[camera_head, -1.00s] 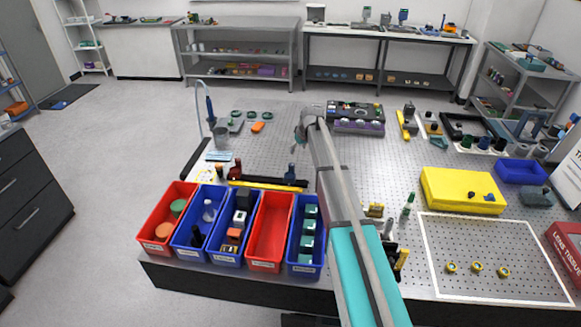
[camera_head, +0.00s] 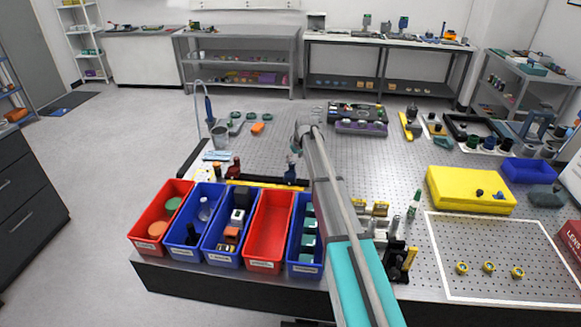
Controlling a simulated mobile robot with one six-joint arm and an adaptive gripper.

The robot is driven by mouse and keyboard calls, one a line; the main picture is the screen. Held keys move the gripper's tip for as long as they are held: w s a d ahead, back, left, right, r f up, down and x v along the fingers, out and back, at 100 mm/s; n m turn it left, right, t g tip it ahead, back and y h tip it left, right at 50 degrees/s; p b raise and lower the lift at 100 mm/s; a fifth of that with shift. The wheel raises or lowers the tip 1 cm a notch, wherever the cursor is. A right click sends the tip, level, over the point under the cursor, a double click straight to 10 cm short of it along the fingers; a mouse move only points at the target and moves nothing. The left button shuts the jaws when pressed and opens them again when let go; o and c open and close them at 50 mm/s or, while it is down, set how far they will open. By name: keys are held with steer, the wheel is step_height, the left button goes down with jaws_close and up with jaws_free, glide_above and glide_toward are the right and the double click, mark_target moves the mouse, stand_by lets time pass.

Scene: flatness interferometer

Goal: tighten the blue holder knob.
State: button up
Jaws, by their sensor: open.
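A small dark blue holder (camera_head: 290,173), which looks like the one with the blue knob, stands by the black rail behind the bins. Its knob is too small to make out apart from the holder. A similar red holder (camera_head: 234,168) stands to its left. My gripper (camera_head: 294,156) hangs at the far end of my arm, just above and behind the blue holder in the picture. It is open and seems empty. Its fingertips are small and partly hidden by my arm, so I cannot tell whether they touch the knob.
Red and blue bins (camera_head: 268,232) line the front left edge of the perforated table (camera_head: 385,160). A yellow case (camera_head: 470,190) and a white-outlined area (camera_head: 490,240) are at the right. A dark instrument (camera_head: 358,112) stands at the back. My arm crosses the middle.

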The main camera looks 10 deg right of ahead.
mark_target(292, 166)
steer(key=shift+b+x, duration=1.05)
steer(key=shift+x, duration=0.4)
